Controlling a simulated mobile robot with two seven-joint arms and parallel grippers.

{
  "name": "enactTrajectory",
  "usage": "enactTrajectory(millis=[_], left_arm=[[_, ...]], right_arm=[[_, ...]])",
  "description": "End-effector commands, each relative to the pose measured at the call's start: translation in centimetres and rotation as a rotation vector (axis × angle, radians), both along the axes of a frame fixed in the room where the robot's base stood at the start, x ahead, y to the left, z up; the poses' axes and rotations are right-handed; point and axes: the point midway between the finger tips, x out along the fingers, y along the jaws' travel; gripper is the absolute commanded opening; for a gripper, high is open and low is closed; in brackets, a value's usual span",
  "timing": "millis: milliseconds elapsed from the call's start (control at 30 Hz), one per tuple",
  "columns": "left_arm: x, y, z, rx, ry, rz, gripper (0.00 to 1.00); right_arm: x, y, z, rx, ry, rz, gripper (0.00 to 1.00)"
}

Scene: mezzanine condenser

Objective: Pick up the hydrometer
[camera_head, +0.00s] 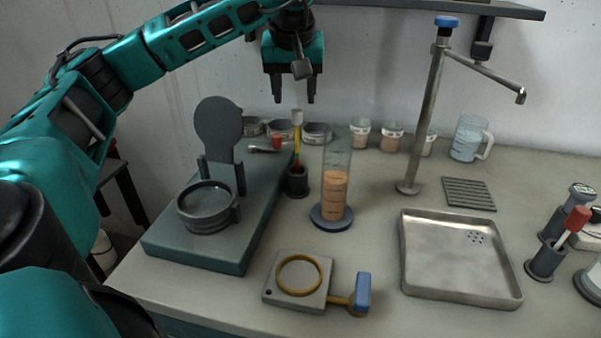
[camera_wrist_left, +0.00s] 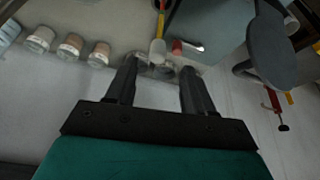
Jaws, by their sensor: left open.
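The hydrometer (camera_head: 298,135) looks like the thin stick with a white top and yellow and red bands. It stands upright in a small dark holder (camera_head: 297,182) between the teal-grey slab and the measuring cylinder; its lower end is hidden in the holder. My left gripper (camera_head: 294,97) is open and empty, pointing down, just above and apart from the white top. In the left wrist view the white top (camera_wrist_left: 158,46) shows just beyond the gap between the open fingers (camera_wrist_left: 158,72). My right gripper is not in view.
The measuring cylinder (camera_head: 334,190) with orange liquid stands close right of the holder. A dark round flap (camera_head: 218,130) rises from the slab (camera_head: 190,250) at left. Several cups (camera_head: 391,137) line the back wall. A tap (camera_head: 428,110) and metal tray (camera_head: 460,260) are at right.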

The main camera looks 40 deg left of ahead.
Motion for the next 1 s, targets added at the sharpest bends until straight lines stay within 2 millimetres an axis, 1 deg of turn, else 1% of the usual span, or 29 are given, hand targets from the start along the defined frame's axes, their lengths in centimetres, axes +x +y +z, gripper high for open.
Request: enactTrajectory(millis=[33, 100, 333, 600, 700, 933, 1000], left_arm=[[0.2, 0.3, -1.0, 0.001, 0.003, 0.001, 0.53], [0.5, 0.5, -1.9, -0.001, 0.002, 0.001, 0.53], [1.0, 0.8, -3.5, -0.002, 0.001, 0.001, 0.53], [2.2, 1.5, -7.1, -0.002, 0.001, 0.001, 0.53], [2.3, 1.6, -7.7, -0.002, 0.001, 0.001, 0.53], [2.4, 1.6, -7.7, -0.003, -0.001, -0.001, 0.53], [2.4, 1.6, -7.7, -0.003, -0.001, -0.001, 0.46]], right_arm=[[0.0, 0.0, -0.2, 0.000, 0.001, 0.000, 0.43], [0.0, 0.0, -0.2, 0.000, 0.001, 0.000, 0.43], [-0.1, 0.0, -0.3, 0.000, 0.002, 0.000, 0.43], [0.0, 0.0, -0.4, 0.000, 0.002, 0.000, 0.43], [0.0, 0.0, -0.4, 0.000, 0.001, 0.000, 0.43], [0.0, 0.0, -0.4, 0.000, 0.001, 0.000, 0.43], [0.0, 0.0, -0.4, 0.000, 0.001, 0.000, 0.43]])
